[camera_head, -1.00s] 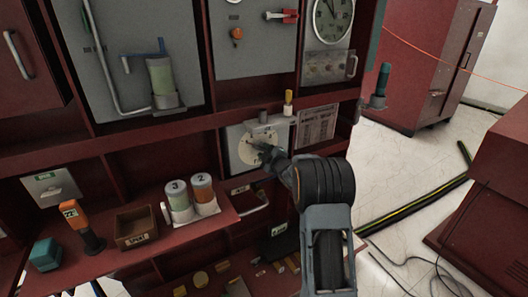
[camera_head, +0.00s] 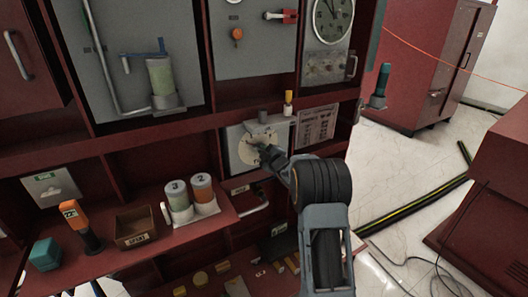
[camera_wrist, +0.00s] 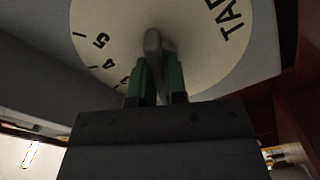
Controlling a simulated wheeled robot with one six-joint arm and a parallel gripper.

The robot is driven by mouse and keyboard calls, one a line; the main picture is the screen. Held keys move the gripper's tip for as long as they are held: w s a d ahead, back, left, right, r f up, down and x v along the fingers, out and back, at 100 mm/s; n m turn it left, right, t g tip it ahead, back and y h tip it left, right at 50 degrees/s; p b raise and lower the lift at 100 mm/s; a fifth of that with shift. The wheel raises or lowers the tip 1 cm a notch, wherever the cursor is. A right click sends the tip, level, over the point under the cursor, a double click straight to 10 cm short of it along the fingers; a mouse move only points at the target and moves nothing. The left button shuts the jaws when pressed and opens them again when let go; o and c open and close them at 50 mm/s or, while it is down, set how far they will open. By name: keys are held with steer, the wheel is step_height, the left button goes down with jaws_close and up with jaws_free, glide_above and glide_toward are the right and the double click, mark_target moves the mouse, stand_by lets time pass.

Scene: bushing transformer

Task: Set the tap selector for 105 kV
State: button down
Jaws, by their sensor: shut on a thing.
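The tap selector is a round cream dial (camera_head: 244,152) on a pale grey plate, in the middle of the dark red cabinet. In the wrist view the dial (camera_wrist: 195,70) shows the numbers 5 and 4 with tick marks at its left, and the letters "TAP" at the upper right. A grey knob handle (camera_wrist: 153,44) stands out at its centre. My gripper (camera_wrist: 159,80) has its green-padded fingers shut on the handle's lower part. In the head view my gripper (camera_head: 266,156) covers the right part of the dial, and the pointer's setting cannot be read.
A printed chart (camera_head: 316,127) hangs right of the dial, and a yellow-topped peg (camera_head: 288,103) stands above it. Two numbered canisters (camera_head: 190,195), an open box (camera_head: 135,227) and an orange-handled tool (camera_head: 80,224) stand on the shelf at lower left. Cables lie on the floor at right.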

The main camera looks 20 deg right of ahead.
steer(key=shift+m, duration=0.3)
steer(key=m, duration=0.4)
steer(key=m+p, duration=0.1)
steer(key=m, duration=0.3)
steer(key=shift+a+f, duration=0.1)
steer(key=shift+a, duration=0.05)
steer(key=m+p, duration=0.1)
steer(key=m, duration=0.4)
steer(key=shift+a+p, duration=0.1)
steer(key=shift+p, duration=0.3)
steer(key=shift+m+p, duration=0.65)
steer(key=shift+m, duration=1.55)
steer(key=c, duration=1.2)
jaws_free()
steer(key=shift+o, duration=0.2)
